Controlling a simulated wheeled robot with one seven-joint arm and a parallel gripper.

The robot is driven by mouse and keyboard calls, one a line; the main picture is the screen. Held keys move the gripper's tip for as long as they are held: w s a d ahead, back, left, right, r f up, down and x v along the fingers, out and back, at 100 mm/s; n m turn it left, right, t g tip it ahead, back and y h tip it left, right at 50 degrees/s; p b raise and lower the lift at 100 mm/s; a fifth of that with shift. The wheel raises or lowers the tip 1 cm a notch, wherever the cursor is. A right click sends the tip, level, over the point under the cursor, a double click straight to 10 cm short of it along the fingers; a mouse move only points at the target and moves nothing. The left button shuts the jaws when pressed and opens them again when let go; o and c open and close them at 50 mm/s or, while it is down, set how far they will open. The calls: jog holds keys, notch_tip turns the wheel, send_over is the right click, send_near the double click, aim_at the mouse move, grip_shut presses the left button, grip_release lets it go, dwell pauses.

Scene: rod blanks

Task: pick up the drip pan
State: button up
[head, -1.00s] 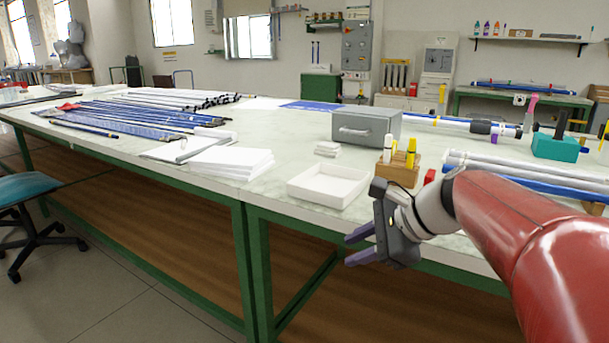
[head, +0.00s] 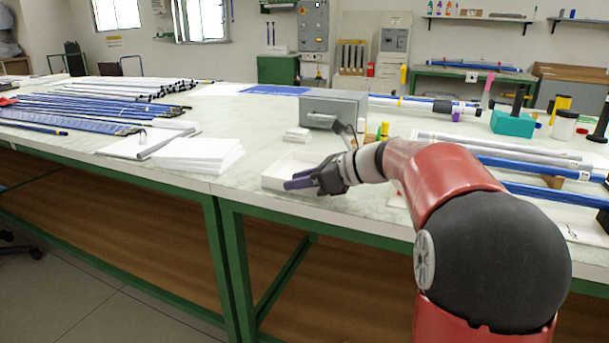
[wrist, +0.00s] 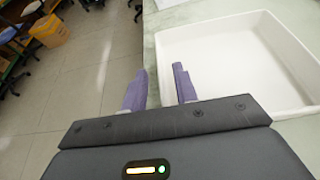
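The drip pan (head: 277,184) is a shallow white rectangular tray on the table near its front edge, in front of the grey metal box. In the head view my gripper (head: 298,179) is at the pan's front right side and hides part of it. In the wrist view the pan (wrist: 238,55) fills the upper right. My gripper's two purple fingers (wrist: 158,85) are apart with nothing held between them. The right finger overlaps the pan's near side wall in the picture, and the left finger is over the floor beyond the table edge. Contact cannot be told.
Paper stacks (head: 197,154) lie further left. Pipes (head: 500,146) lie to the right, and a teal block (head: 512,124) stands behind them.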

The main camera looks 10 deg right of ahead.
jog(key=shift+w+a+f, duration=0.2)
jog(key=shift+w+a, duration=0.15)
jog(key=shift+a, duration=0.05)
grip_shut()
